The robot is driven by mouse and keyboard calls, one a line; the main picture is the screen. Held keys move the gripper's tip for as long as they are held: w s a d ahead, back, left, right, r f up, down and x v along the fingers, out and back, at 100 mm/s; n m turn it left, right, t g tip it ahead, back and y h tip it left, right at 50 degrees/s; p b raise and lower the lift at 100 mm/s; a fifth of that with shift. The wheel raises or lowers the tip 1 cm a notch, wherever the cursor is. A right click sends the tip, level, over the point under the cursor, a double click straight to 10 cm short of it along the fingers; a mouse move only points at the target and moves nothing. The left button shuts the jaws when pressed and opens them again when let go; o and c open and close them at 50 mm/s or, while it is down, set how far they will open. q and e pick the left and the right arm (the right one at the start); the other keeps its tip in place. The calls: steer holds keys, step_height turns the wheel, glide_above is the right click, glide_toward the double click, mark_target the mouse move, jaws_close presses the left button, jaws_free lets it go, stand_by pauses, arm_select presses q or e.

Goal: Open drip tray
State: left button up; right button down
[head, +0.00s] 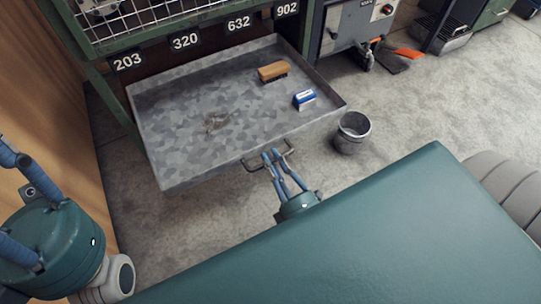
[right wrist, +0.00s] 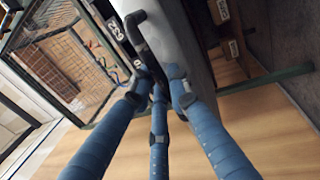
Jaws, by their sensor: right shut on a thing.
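The drip tray (head: 205,150) is a wide, shallow galvanized metal tray, pulled well out from under the green bench in the head view. A dark bar handle (head: 255,163) is on its front wall. My right gripper (head: 272,155) is at the handle, its blue fingers shut on it. In the right wrist view the fingers (right wrist: 160,80) close around the handle (right wrist: 150,45), next to the grey tray front (right wrist: 180,35). My left gripper (head: 35,175) is at the left edge, only partly in view, and its fingertips are not clear.
A wooden brush (head: 273,71), a blue and white box (head: 304,99) and a dark spill (head: 216,122) are in the tray. A metal bucket (head: 352,131) stands on the floor just right of it. Number plates line the bench (head: 185,41). Floor left of the tray is clear.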

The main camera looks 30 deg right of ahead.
steer(key=shift+f, duration=0.2)
steer(key=c, duration=1.7)
jaws_free()
steer(key=shift+s, duration=0.1)
steer(key=s, duration=0.4)
steer(key=s+f, duration=0.1)
steer(key=s, duration=0.2)
steer(key=s+f, duration=0.1)
steer(key=s, duration=0.3)
steer(key=shift+s+d+f, duration=0.1)
steer(key=shift+s+d, duration=0.1)
steer(key=shift+s, duration=0.1)
